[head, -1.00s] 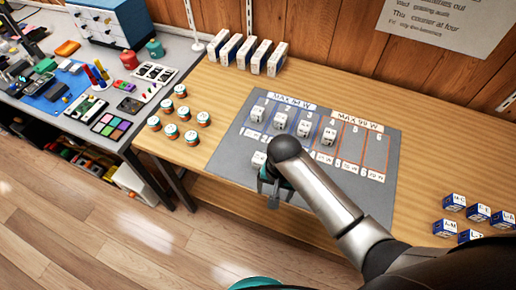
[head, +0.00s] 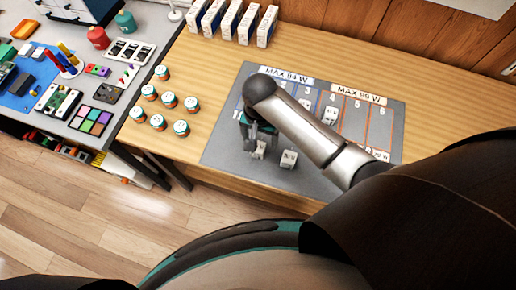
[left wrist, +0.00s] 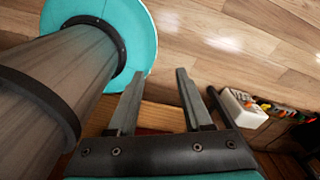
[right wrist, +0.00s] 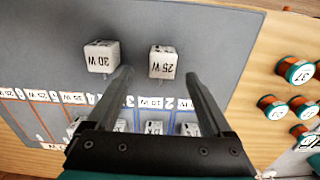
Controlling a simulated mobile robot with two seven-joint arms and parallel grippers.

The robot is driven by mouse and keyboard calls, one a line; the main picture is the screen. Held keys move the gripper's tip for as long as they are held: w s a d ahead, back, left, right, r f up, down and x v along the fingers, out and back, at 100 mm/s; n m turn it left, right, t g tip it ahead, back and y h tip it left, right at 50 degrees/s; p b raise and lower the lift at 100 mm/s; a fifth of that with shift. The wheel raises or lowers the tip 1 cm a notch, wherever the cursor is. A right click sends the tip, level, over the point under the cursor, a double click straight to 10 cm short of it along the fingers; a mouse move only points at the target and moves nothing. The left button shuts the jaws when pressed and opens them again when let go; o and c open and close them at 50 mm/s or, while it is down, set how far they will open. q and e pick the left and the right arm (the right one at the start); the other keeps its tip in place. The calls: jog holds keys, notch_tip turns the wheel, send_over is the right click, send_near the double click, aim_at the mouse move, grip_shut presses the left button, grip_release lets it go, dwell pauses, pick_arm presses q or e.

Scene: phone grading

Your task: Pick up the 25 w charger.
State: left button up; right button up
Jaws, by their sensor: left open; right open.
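The 25 W charger (right wrist: 163,62) is a small white cube on the bare grey part of the mat (right wrist: 215,35). In the head view the charger (head: 259,150) is beside my right gripper (head: 252,138). The right gripper (right wrist: 160,76) is open, and the charger is just ahead of the gap between its fingertips, not clasped. The 30 W charger (right wrist: 102,56), a like cube, sits beside it, left of the fingers in the right wrist view. My left gripper (left wrist: 161,75) is open and empty above the floor. My right arm hides part of the mat.
More chargers (head: 330,115) stand in the mat's numbered lanes. Several round jars (head: 157,122) are left of the mat. White boxes (head: 248,24) stand at the back of the wooden table. A cluttered grey bench (head: 75,110) is to the left.

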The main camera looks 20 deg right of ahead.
aim_at(258, 149)
jog(key=shift+f, duration=0.65)
jog(key=shift+a+f, duration=0.15)
jog(key=shift+f, duration=0.2)
jog(key=f, duration=0.1)
jog(key=f+b, duration=0.1)
jog(key=f, duration=0.1)
jog(key=shift+s+a+f+b, duration=0.2)
jog(key=shift+a+f+b, duration=0.05)
jog(key=shift+f+b, duration=0.1)
jog(key=shift+f, duration=0.35)
pick_arm(q)
jog(key=shift+w+d+f, duration=0.15)
jog(key=shift+w+f, duration=0.75)
jog(key=shift+w, duration=0.15)
pick_arm(e)
jog(key=shift+c, duration=0.6)
pick_arm(q)
jog(key=shift+s, duration=0.1)
pick_arm(e)
grip_shut()
